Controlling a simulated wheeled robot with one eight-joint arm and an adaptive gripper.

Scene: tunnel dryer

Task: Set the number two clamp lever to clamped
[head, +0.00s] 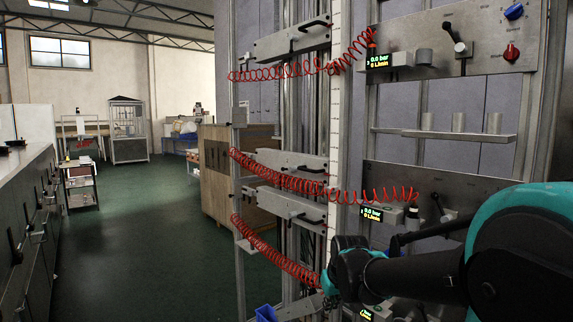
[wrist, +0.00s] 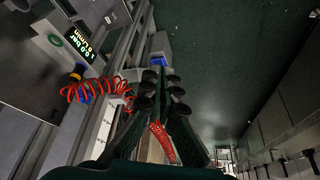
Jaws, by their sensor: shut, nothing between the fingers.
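The panel with the second display (head: 371,214), which seems to carry a 2, stands at the right in the head view. A lever with a black knob (head: 438,204) rises from it, partly hidden by my arm. I cannot tell which is the number two clamp lever. My gripper is shut and empty in the wrist view (wrist: 163,96), apart from any lever. In the head view my arm hides its fingertips.
Red coiled hoses (head: 270,248) hang across the rails near my gripper; one also shows in the wrist view (wrist: 88,89). A display marked 1 (wrist: 79,40) is at its upper left. A drawer bench (head: 30,230) lines the left. The green floor (head: 140,230) between is clear.

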